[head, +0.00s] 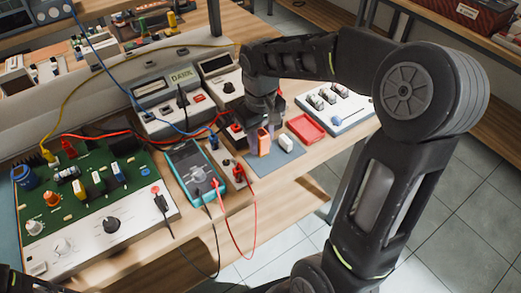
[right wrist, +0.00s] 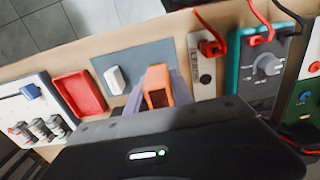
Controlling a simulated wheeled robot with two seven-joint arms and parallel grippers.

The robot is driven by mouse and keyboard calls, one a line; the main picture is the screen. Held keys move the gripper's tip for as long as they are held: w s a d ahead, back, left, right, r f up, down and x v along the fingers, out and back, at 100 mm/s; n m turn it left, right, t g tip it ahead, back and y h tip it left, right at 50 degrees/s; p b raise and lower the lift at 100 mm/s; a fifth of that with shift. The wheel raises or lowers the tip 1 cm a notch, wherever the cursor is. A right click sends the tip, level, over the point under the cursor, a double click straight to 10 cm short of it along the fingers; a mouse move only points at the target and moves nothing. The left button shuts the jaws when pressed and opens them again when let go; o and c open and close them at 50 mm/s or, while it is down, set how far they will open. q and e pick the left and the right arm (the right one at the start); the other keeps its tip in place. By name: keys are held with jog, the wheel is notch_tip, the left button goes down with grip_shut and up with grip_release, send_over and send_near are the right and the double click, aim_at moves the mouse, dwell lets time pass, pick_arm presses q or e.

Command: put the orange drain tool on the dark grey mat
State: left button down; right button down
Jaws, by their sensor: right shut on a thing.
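The orange drain tool (head: 264,142) is held in my right gripper (head: 262,125), which points down over the dark grey mat (head: 268,167). In the right wrist view the orange tool (right wrist: 157,76) sits between the two fingers of the right gripper (right wrist: 156,96), over the near part of the mat (right wrist: 150,52). I cannot tell whether the tool touches the mat. A white block (head: 286,143) lies on the mat beside the tool, and it also shows in the right wrist view (right wrist: 115,80). My left gripper is not in view.
A red tray (head: 306,128) is just right of the mat, with a white rack of small items (head: 335,107) beyond. A teal multimeter (head: 195,172) and a small device with red plugs (head: 226,160) stand left of the mat. Loose cables (head: 255,215) hang over the bench edge.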

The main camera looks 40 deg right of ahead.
aim_at(261, 132)
jog(key=shift+f, duration=1.8)
jog(key=shift+f, duration=0.15)
jog(key=c, duration=1.1)
grip_release()
notch_tip(261, 132, up, 12)
jog(key=shift+r, duration=0.2)
